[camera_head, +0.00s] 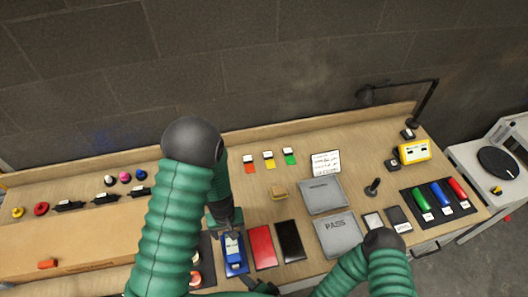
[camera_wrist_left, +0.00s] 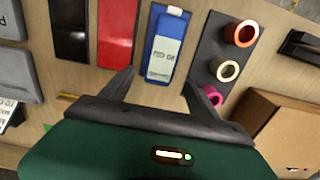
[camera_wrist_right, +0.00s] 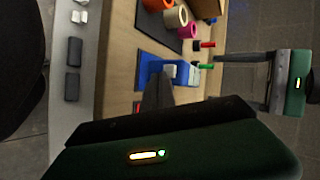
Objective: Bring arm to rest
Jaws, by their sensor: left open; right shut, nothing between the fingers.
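My left gripper (camera_head: 225,222) is at the back edge of a blue tray (camera_head: 237,269), with its arm arching over the bench. In the left wrist view my left gripper (camera_wrist_left: 160,92) is open, and the tray with its white-labelled blue item (camera_wrist_left: 164,46) shows beyond the gap between the fingers. Nothing is held. My right gripper (camera_head: 262,287) is low at the front of the bench, near the tray's front, partly cut off by the frame. In the right wrist view my right gripper (camera_wrist_right: 158,88) is shut and empty beside the blue tray (camera_wrist_right: 146,66).
A red tray (camera_head: 262,246) and a black tray (camera_head: 290,241) lie right of the blue one. Tape rolls (camera_wrist_left: 228,70) stand on a dark mat beside it. A grey PASS plate (camera_head: 338,235) and a cardboard box (camera_head: 90,240) occupy the bench. Bare wood lies behind the trays.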

